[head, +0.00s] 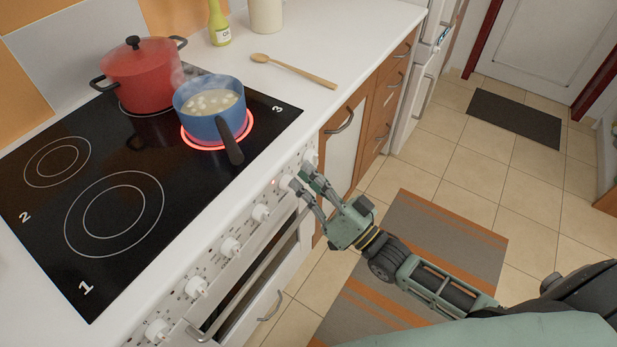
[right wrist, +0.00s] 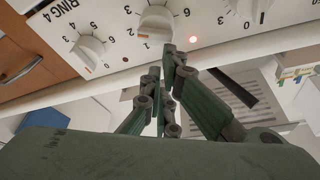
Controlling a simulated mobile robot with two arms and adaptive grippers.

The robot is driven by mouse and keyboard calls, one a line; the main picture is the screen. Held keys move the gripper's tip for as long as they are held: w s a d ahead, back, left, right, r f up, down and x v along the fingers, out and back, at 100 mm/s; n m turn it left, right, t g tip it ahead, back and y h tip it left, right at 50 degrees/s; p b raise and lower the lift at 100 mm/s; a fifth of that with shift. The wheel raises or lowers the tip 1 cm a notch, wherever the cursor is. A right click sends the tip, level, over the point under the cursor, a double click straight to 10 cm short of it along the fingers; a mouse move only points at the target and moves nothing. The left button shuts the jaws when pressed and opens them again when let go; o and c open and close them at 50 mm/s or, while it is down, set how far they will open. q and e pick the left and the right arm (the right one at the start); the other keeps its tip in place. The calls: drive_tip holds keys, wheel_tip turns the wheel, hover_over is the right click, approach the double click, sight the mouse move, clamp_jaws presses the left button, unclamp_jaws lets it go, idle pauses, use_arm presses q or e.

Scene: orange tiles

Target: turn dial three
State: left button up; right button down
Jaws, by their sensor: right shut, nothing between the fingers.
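A row of white dials runs along the oven's front panel, including one dial (head: 261,213) left of my right gripper. My right gripper (head: 302,178) is at the panel's right end, empty, with its fingers closed together. In the right wrist view, its fingertips (right wrist: 169,62) are close to a white dial (right wrist: 157,22); I cannot tell whether they touch it. That dial's label is out of view. The dial beside it (right wrist: 88,52) carries the printed label RING 4. A red light (right wrist: 193,38) glows near the fingertips. My left gripper is not in view.
A blue pot (head: 215,112) with pale food stands on a glowing ring by the printed 3. A red pot (head: 143,75) is behind it. A wooden spoon (head: 292,70) and green bottle (head: 219,25) are on the counter. An oven handle (head: 255,270) runs below the dials.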

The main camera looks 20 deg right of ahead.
drive_tip(key=n+y, duration=0.1)
drive_tip(key=n, duration=0.1)
drive_tip(key=a+n+g+y+b, duration=0.1)
drive_tip(key=n, duration=0.2)
drive_tip(key=s+f+n+y, duration=0.1)
drive_tip(key=n, duration=0.1)
drive_tip(key=shift+a+n+g+b, duration=0.15)
drive_tip(key=shift+n+g+b, duration=0.15)
